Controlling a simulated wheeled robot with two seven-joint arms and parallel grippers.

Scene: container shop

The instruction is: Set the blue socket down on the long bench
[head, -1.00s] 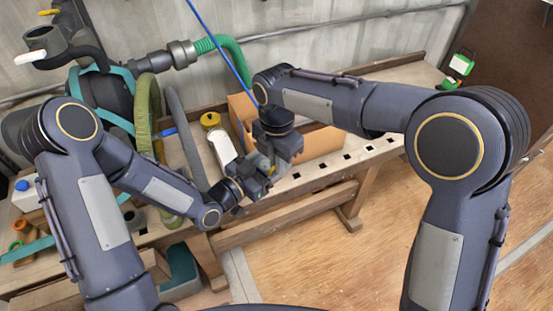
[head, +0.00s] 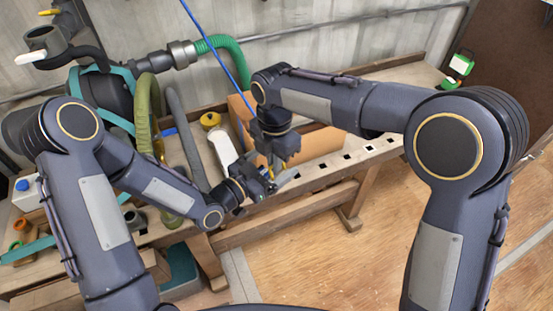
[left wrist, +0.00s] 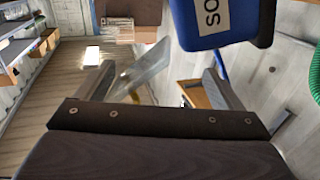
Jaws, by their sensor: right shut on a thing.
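The blue socket (left wrist: 215,20), a rounded blue block with a white label reading "SO", shows close up at the top of the left wrist view, partly cut off. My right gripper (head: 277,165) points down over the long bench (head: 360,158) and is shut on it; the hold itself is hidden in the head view. My left gripper (head: 250,190) is close beside the right one. Its fingers stand wide apart in the left wrist view (left wrist: 160,95). A blurred grey plate-like piece with a yellow spot shows between them; I cannot tell what it is.
A brown cardboard box (head: 315,143) stands on the bench behind the grippers. A yellow-topped item (head: 210,120) and grey and green hoses (head: 225,50) crowd its left part. A blue cord (head: 215,45) hangs down behind my right arm.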

